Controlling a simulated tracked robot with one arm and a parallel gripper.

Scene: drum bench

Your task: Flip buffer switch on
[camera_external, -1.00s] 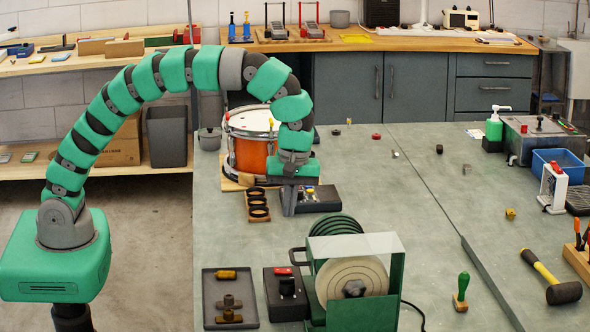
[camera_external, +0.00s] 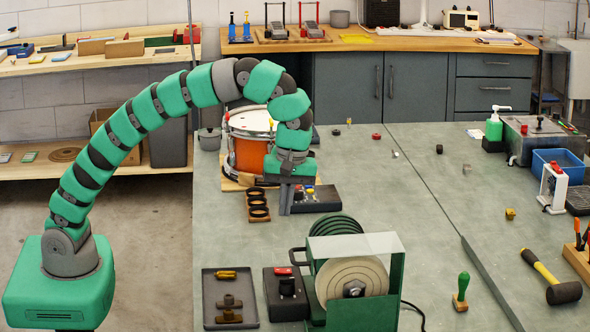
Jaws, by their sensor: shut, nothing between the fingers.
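The buffer, with its pale round wheel (camera_external: 352,281) and green housing (camera_external: 397,290), stands at the front of the bench. A dark switch box (camera_external: 287,305) with a red part (camera_external: 283,271) and a black knob sits against its left side. The switch's position is too small to tell. My gripper (camera_external: 285,210) points down, shut and empty, well behind the switch box and apart from it. It is just left of a dark box (camera_external: 322,200) with small yellow and pale knobs, partly hidden behind my gripper.
An orange drum (camera_external: 248,155) stands behind my gripper. A wooden strip with black rings (camera_external: 258,205) lies to its left. A grey tray (camera_external: 230,298) with brass fittings is left of the switch box.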

